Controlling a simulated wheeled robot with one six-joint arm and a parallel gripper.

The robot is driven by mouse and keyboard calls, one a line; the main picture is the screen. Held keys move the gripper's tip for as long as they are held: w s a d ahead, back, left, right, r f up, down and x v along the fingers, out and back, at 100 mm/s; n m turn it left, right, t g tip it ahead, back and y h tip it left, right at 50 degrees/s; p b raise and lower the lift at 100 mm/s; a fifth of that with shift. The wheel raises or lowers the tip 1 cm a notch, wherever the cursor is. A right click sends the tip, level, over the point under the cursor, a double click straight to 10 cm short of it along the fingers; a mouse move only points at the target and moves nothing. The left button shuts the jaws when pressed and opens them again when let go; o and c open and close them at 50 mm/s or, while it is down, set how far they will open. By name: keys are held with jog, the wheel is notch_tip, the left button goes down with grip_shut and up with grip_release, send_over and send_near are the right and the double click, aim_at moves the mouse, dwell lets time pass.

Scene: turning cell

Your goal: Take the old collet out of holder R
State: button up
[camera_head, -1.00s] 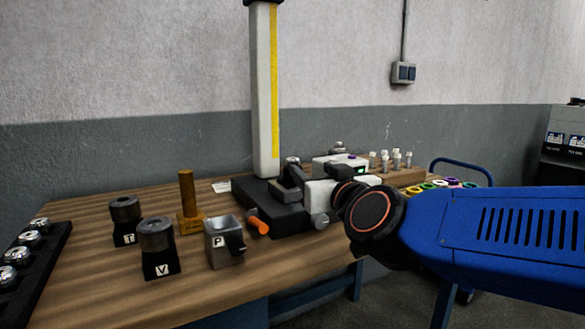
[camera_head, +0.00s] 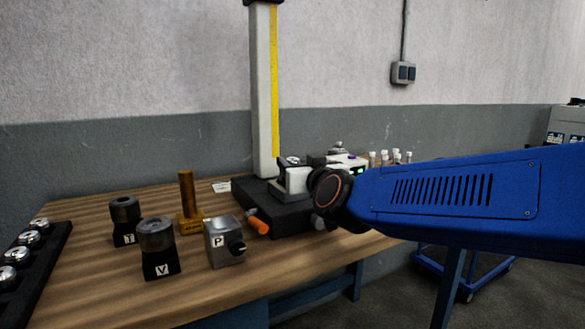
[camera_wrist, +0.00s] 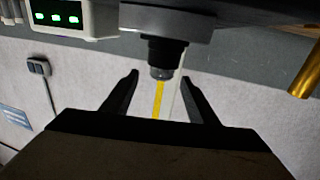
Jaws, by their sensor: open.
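My gripper (camera_wrist: 160,76) is open in the wrist view, with its two dark fingers spread on either side of the tip of a dark round holder (camera_wrist: 163,52). This holder hangs from a grey block at the top of that picture, which appears upside down. No letter shows on it, so I cannot tell whether it is holder R. I cannot make out a collet, or whether the fingers touch anything. In the head view my white gripper body is over the black base (camera_head: 262,205) of the column device, and my arm hides part of that area.
A black rack (camera_head: 35,260) is at the left edge. The tall column (camera_head: 262,100) rises behind my gripper.

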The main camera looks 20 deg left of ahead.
aim_at(295, 163)
jog(key=shift+f+x, duration=0.15)
jog(key=shift+x, duration=0.8)
jog(key=shift+f+x, duration=0.15)
jog(key=shift+x, duration=0.8)
jog(key=c, duration=1.2)
jog(key=shift+c, duration=0.2)
